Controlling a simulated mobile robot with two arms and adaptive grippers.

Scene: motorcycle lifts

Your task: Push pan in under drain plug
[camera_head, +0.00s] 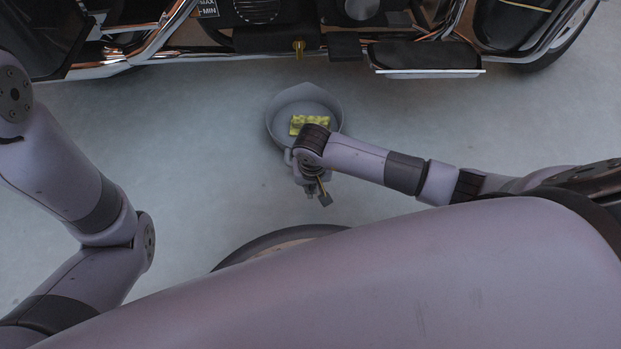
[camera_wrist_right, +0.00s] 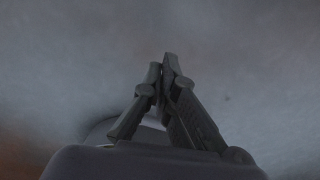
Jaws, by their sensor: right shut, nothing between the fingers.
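The grey round pan (camera_head: 283,112) with a pouring lip lies on the floor, below the middle of the motorcycle in the head view. A brass drain plug (camera_head: 299,48) sticks out under the engine, farther from me than the pan. My right gripper (camera_head: 322,192) is on the near side of the pan; its wrist hides the pan's near rim. In the right wrist view the right gripper (camera_wrist_right: 166,64) is shut and empty. I cannot tell whether it touches the pan. My left arm shows at the left, but its gripper is out of view.
A yellow ridged block (camera_head: 300,123) lies inside the pan. The motorcycle's chrome pipe (camera_head: 160,42) and a black footboard (camera_head: 425,57) overhang the far side. The pale floor (camera_head: 200,130) between the pan and the motorcycle is clear.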

